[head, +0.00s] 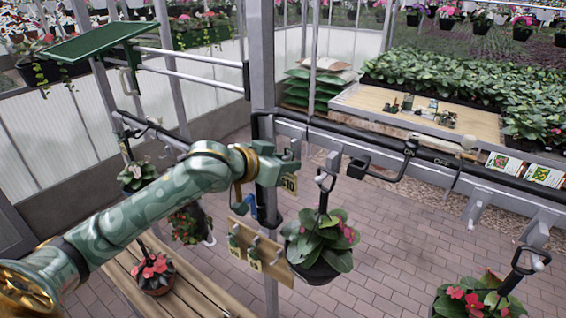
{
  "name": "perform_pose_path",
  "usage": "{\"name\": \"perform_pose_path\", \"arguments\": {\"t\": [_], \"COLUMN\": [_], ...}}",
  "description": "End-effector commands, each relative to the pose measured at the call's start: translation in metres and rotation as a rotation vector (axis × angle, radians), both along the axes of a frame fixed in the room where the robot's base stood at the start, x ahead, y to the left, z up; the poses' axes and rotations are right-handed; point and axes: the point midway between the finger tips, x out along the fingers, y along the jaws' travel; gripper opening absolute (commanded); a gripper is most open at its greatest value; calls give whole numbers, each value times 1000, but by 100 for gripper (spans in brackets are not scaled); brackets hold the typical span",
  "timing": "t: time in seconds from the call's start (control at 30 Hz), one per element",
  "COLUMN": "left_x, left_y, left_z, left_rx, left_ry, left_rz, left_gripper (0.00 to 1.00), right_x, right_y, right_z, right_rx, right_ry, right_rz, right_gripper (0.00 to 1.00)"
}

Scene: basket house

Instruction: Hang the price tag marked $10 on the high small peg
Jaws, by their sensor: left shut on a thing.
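The price tag marked $10 (289,183) is a small cream card in the middle of the head view, beside the grey upright post. My left gripper (284,163) is at the post, just above the card, and is shut on the tag; its fingertips are small and partly hidden. A wooden peg board (282,272) is lower down on the post, with several small grey pegs. Two other tags (234,243) (254,262) with green tops hang on it. I cannot clearly make out the high small peg near my gripper. My right gripper is not in view.
A potted plant (322,246) hangs right of the board, and another (480,298) hangs at the lower right. A flower pot (153,275) stands on the slatted bench (190,290). The brick floor is open.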

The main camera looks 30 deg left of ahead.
Motion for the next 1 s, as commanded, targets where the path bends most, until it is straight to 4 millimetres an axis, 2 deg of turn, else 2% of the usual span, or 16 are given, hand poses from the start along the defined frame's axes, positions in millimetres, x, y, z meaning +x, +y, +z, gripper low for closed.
{"name": "perform_pose_path", "arguments": {"t": [1.0], "left_x": [3], "left_y": [0], "left_z": [-10], "left_rx": [1], "left_ry": [0], "left_rz": [0], "left_gripper": [16], "right_x": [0], "right_y": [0], "right_z": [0], "right_rx": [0], "right_ry": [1], "right_rz": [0], "right_gripper": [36]}}
